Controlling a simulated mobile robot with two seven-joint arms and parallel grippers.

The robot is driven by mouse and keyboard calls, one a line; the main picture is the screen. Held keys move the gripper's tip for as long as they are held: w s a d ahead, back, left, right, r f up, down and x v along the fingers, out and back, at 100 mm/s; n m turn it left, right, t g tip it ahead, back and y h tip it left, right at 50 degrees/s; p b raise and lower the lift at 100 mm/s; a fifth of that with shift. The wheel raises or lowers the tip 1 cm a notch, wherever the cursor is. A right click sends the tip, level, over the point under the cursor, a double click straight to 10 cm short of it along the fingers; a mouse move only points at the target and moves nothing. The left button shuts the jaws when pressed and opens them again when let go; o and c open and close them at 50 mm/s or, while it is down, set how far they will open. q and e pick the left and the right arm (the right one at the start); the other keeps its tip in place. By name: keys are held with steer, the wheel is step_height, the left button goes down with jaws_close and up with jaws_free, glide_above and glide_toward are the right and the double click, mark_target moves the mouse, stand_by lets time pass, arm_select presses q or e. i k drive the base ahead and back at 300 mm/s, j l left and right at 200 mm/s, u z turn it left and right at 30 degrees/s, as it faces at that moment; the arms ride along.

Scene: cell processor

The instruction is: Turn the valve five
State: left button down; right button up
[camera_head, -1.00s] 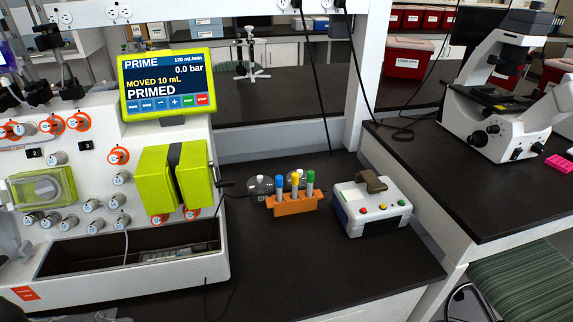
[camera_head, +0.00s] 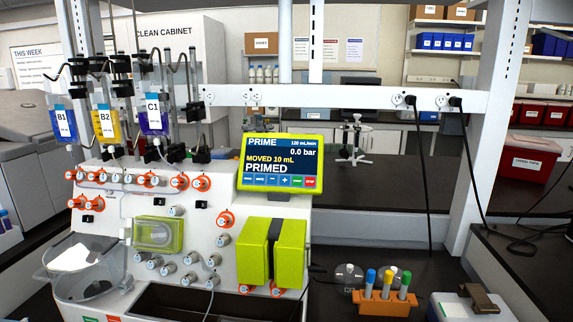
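The white cell processor (camera_head: 200,232) stands at left and centre. Its front carries several round grey valve knobs, some with orange rings, such as the upper-row knob (camera_head: 180,182), the knob near the screen (camera_head: 226,219) and a lower grey knob (camera_head: 169,267). Their number labels are too small to read, so I cannot tell which is valve five. The yellow-green framed screen (camera_head: 281,166) reads PRIME, 0.0 bar, MOVED 10 mL, PRIMED. Bags B1 (camera_head: 64,124), B2 (camera_head: 104,124) and C1 (camera_head: 153,116) hang above. Neither of my grippers is in view.
A yellow-green double block (camera_head: 256,252) juts from the processor's front. An orange rack (camera_head: 384,304) with capped tubes and a white box with buttons (camera_head: 472,308) sit right of it on the dark bench. Black cables (camera_head: 424,190) hang from the outlet rail (camera_head: 330,97).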

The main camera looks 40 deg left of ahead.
mark_target(117, 178)
steer(key=k+j, duration=0.65)
steer(key=u, duration=1.95)
